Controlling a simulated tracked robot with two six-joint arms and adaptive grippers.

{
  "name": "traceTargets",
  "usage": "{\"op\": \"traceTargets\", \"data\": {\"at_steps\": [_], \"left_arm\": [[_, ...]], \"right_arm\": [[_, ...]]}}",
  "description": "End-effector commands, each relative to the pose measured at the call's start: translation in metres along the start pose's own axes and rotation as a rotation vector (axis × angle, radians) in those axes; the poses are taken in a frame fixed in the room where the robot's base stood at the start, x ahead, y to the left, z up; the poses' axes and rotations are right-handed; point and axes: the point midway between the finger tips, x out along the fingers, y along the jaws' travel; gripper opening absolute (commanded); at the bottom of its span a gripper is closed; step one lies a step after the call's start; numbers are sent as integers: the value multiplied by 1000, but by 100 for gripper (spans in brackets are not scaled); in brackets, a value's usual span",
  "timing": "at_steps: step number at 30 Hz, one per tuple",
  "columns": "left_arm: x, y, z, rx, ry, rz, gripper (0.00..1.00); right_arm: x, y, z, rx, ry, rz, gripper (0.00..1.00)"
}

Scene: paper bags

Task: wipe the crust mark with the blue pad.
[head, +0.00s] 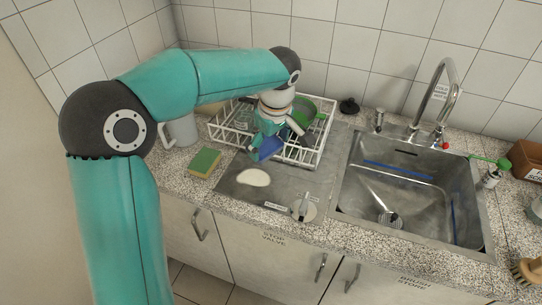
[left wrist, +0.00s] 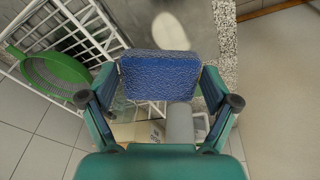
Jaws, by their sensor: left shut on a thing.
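The blue pad (head: 266,149) is held between the fingers of my left gripper (head: 268,138). In the left wrist view the pad (left wrist: 160,76) fills the space between both fingertips. A pale, off-white oval patch, which looks like the crust mark (head: 254,177), lies on the grey metal drainboard (head: 300,185). The pad is above and behind the patch, apart from it. The patch also shows beyond the pad in the left wrist view (left wrist: 170,31). My right gripper is not in view.
A white wire dish rack (head: 222,128) with a green colander (head: 307,110) stands behind. A yellow-green sponge (head: 204,163) lies left of the drainboard, near a grey jug (head: 183,130). A round tool (head: 304,209) sits at the front. The sink (head: 410,195) is right.

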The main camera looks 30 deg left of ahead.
Motion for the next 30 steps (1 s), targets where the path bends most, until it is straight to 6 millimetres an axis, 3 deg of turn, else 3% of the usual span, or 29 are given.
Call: {"op": "traceTargets", "data": {"at_steps": [1,3,11,24,30], "left_arm": [[9,3,7,-37,-36,-11,60],[6,5,10,-67,-87,-29,60],[10,6,10,-83,-195,-55,60],[50,4,18,-81,-195,-55,60],[55,3,18,-81,-195,-55,60]], "right_arm": [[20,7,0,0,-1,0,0],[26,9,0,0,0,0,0],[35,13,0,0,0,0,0],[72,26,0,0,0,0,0],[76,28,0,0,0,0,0]]}}
